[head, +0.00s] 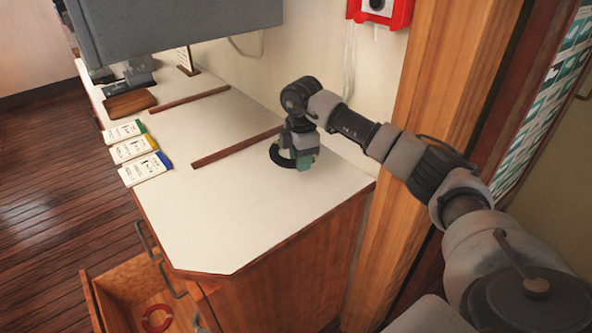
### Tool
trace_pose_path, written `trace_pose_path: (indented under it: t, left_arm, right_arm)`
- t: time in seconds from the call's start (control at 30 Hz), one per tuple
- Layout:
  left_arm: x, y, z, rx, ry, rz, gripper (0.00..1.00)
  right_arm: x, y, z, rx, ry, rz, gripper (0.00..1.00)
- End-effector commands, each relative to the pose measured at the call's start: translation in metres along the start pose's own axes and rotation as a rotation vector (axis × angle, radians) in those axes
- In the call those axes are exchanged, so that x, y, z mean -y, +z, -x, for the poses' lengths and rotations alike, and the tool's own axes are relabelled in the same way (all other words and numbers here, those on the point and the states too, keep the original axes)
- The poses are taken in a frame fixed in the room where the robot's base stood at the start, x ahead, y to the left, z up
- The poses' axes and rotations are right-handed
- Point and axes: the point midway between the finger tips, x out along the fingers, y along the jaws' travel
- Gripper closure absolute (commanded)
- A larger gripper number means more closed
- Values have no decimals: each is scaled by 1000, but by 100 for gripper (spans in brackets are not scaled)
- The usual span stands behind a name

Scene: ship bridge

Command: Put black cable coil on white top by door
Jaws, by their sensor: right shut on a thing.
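The black cable coil (281,160) is at the right part of the white top (225,215), close to the wall and the wooden door post. My right arm reaches in from the lower right. My left gripper is not in view.
Wooden strips (237,146) cross the white top. Several labelled cards (145,168) and a brown wooden block (130,103) lie at its left edge. A grey monitor (170,32) overhangs the back. An open drawer (125,295) juts out below. The front of the top is clear.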

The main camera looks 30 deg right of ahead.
Motion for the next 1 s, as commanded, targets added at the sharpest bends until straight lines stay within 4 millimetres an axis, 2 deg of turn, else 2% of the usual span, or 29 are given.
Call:
trace_pose_path:
  t: [0.3,0.67,0.7,0.83,1.0]
  left_arm:
    - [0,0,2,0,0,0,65]
    - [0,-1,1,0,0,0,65]
    - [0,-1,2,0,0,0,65]
    - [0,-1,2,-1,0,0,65]
    - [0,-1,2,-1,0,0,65]
  right_arm:
    - [1,0,-36,0,1,3,100]
    - [1,0,-40,-1,2,3,100]
    - [1,0,-40,0,1,3,61]
    - [1,0,-40,0,1,3,42]
    - [1,0,-40,0,1,3,42]
